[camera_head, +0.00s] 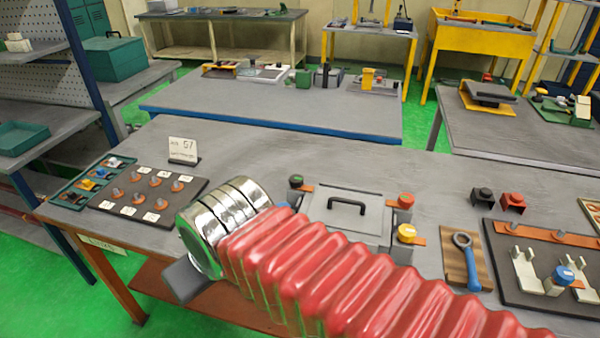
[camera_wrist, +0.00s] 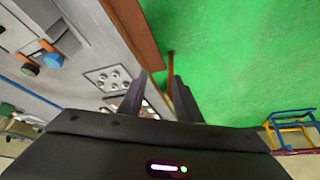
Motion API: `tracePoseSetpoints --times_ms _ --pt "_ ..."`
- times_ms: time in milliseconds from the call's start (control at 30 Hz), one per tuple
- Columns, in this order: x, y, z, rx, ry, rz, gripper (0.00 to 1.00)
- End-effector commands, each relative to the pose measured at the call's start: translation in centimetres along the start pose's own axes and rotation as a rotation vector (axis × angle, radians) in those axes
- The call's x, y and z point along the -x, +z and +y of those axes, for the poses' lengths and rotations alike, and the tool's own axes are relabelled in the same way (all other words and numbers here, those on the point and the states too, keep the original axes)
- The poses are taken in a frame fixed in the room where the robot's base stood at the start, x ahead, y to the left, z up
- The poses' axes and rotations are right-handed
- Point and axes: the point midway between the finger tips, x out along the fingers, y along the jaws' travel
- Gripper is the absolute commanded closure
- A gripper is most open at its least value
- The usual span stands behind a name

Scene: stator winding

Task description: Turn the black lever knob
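I cannot tell for sure which part is the black lever knob. A small black block with a round top (camera_head: 483,196) stands on the right of the bench, beside a similar red block (camera_head: 513,202). A dark green-topped round knob (camera_head: 296,181) sits at the back left of a grey lidded box (camera_head: 345,212). My gripper (camera_wrist: 160,76) is open and empty in the wrist view, its two dark fingers apart over the bench's edge and the green floor. In the head view my red-sleeved arm hides most of it; a dark part shows at the front edge.
The grey bench (camera_head: 255,160) also holds a dark plate of small parts (camera_head: 140,197), a number sign (camera_head: 183,150), a blue-handled tool on a wooden board (camera_head: 466,262) and a fixture with white brackets (camera_head: 527,270). Red and yellow knobs stand right of the box. The back middle is clear.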

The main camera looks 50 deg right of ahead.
Motion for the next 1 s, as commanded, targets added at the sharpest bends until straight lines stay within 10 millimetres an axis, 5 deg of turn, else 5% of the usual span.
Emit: tracePoseSetpoints --times_ms 167,433,1000 --pt "0.0 0.0 0.0 0.000 0.000 0.000 0.69" --pt "0.2 -0.9 0.6 -0.080 0.005 -0.014 0.51" --pt "0.4 -9.8 11.4 -1.025 0.069 -0.138 0.47"
